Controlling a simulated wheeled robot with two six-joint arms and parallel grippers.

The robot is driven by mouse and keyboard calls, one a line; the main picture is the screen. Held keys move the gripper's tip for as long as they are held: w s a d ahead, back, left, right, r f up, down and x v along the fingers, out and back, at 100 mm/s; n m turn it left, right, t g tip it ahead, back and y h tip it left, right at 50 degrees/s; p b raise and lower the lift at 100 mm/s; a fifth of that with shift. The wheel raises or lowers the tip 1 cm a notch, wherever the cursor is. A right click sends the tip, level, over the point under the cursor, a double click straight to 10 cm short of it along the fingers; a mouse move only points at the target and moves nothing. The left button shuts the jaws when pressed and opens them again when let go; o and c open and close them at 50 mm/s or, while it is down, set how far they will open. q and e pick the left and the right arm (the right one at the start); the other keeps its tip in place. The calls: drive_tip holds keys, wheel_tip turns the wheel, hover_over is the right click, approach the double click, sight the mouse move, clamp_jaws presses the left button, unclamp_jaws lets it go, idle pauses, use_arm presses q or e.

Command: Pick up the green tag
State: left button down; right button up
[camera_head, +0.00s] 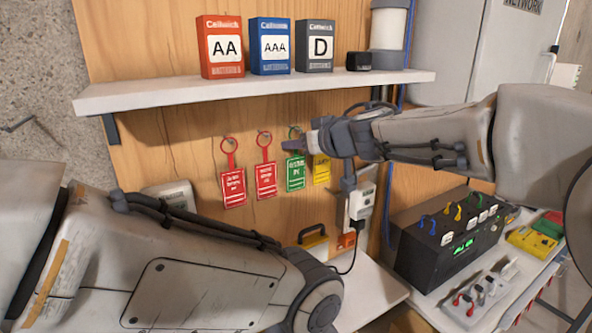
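The green tag (296,175) hangs on the wooden panel below the shelf, between a red tag and a yellow tag. My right gripper (295,145) is at the top of the green tag, in front of its loop and hook, which it partly hides. It looks to be at or very near the loop. I cannot tell whether its fingers are open or closed on it. My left arm crosses the lower left of the view; its gripper is out of view.
Two red tags (232,187) (266,180) hang left of the green one, and a yellow tag (321,170) hangs right, partly behind my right gripper. The shelf (150,97) above holds battery boxes. A black box (430,250) with coloured handles stands at right.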

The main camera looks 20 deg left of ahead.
clamp_jaws()
idle(1.2)
